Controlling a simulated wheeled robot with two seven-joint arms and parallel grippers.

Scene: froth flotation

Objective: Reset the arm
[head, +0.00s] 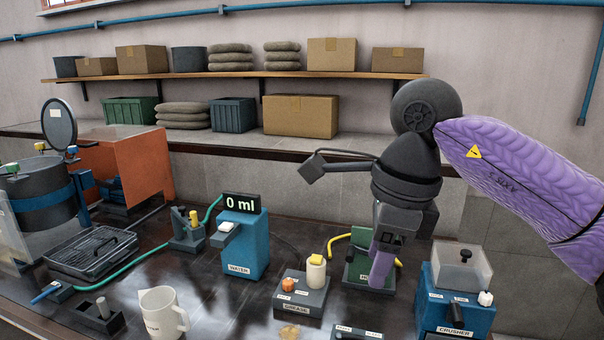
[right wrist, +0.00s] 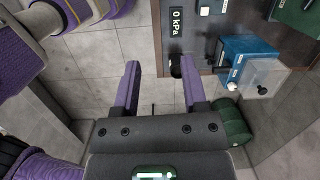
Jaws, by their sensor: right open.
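My right arm (head: 520,185), in a purple sleeve with a black wrist, reaches in from the right in the head view. My right gripper (head: 381,280) hangs downward in front of a green device with a yellow hose. Its finger partly hides that device's label. In the right wrist view the two purple fingers of the right gripper (right wrist: 160,75) stand wide apart with nothing held between them. Floor tiles and the dark table edge show past the fingertips. My left gripper does not show.
A blue crusher (head: 455,300) stands right of the gripper and a grease block (head: 301,296) left of it. A blue water unit (head: 240,245) reads 0 ml. A white beaker (head: 163,313) stands at the front. Shelves with boxes (head: 300,115) line the wall.

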